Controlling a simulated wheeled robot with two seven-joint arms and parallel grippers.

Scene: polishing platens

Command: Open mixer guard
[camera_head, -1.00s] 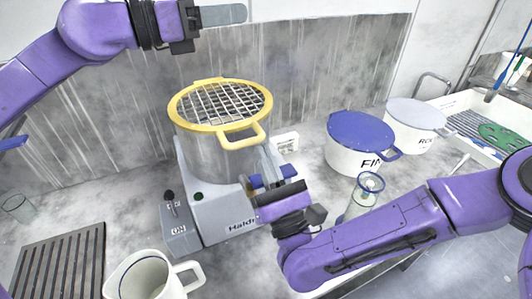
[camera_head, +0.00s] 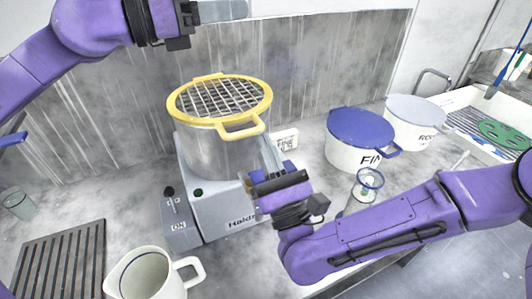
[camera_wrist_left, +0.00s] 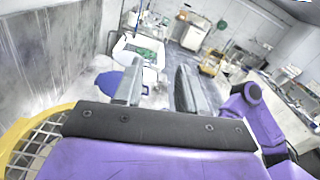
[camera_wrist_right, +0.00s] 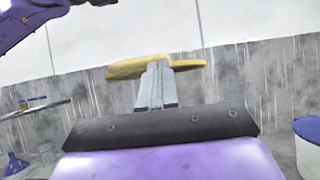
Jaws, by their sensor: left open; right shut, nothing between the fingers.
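The mixer (camera_head: 215,205) stands on the bench with a steel bowl (camera_head: 205,150). Its guard, a wire grid with a yellow rim (camera_head: 172,108), lies flat and closed over the bowl. The guard's yellow handle (camera_head: 240,131) sticks out toward the front right. My right gripper (camera_head: 268,150) is shut and empty, just below and right of the handle. In the right wrist view, its fingertips (camera_wrist_right: 157,66) overlap the yellow handle (camera_wrist_right: 122,70); I cannot tell whether they touch. My left gripper (camera_head: 240,10) is open and empty, above and behind the guard; its parted fingers show in the left wrist view (camera_wrist_left: 155,82).
A white jug (camera_head: 148,275) and a slotted rack (camera_head: 60,262) stand front left. Two lidded tubs, blue (camera_head: 360,128) and pale (camera_head: 415,110), stand right. A glass vessel (camera_head: 366,187) stands near my right forearm. A grey wall (camera_head: 310,75) rises behind the mixer.

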